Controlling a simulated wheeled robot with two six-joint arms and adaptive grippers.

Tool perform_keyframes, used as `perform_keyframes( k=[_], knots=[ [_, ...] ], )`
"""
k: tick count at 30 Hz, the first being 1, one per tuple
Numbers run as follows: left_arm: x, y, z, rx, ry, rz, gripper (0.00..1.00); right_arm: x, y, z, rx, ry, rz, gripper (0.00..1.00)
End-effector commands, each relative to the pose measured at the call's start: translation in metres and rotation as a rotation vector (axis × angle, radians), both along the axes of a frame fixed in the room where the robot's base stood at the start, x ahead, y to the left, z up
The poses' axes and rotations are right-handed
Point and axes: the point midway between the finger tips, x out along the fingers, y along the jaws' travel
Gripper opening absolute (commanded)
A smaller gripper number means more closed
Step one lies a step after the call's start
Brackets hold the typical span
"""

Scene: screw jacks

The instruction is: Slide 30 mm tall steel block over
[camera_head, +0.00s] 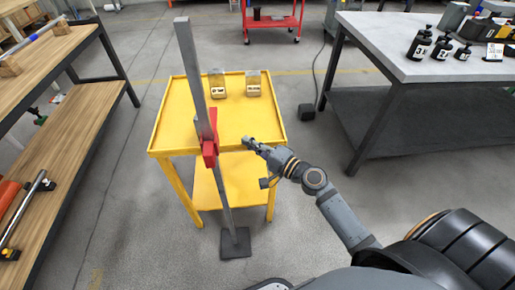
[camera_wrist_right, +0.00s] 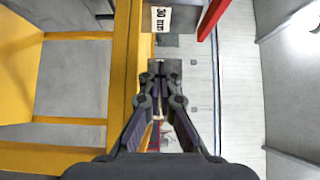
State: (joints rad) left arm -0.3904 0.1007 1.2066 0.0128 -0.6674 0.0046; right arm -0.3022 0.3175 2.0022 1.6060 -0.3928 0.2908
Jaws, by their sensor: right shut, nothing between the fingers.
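In the right wrist view a white label reading "30 mm" (camera_wrist_right: 161,18) shows just ahead of my right gripper, beside the yellow cart's edge. Grey surfaces lie below the label; I cannot tell which of them belong to the steel block. In the head view my right gripper (camera_head: 248,143) is at the cart's front edge, right of the red jack part. It is shut and empty; its fingertips also show in the wrist view (camera_wrist_right: 160,77). The block is too small to make out in the head view. My left gripper is out of view.
A grey-topped table (camera_head: 400,55) stands right.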

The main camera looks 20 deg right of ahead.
Motion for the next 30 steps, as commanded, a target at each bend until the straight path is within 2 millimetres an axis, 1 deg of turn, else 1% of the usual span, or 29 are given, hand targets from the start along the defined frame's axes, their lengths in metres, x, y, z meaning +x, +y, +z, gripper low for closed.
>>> perform_keyframes(
  k=[1,6,9,15,16,21,23,25,26,29,30],
  knots=[
    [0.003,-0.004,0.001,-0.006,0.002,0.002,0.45,-0.007,-0.004,-0.004,-0.006,0.001,0.002,0.0],
    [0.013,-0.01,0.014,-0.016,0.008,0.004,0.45,-0.019,-0.011,-0.001,-0.003,-0.001,0.001,0.0],
    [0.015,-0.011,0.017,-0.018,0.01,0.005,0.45,-0.021,-0.012,-0.001,-0.001,0.0,0.0,0.0],
    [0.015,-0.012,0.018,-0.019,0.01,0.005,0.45,-0.021,-0.012,0.0,0.0,0.0,-0.001,0.0],
    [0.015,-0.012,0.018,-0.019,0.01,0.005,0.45,-0.021,-0.012,0.0,0.0,0.0,-0.001,0.01],
    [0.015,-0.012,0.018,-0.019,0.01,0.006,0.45,-0.021,-0.012,0.0,-0.001,0.0,-0.001,0.24],
    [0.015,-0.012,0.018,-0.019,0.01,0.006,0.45,-0.021,-0.012,-0.004,-0.011,0.003,-0.001,0.33],
    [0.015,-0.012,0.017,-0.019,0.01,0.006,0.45,-0.021,-0.014,-0.016,-0.051,0.013,-0.003,0.42],
    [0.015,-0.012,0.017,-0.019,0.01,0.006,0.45,-0.021,-0.015,-0.025,-0.08,0.02,-0.005,0.46],
    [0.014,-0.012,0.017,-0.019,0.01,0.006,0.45,-0.025,-0.021,-0.072,-0.231,0.062,-0.002,0.6],
    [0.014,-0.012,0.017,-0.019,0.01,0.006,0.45,-0.028,-0.024,-0.097,-0.31,0.089,0.005,0.64]
  ],
)
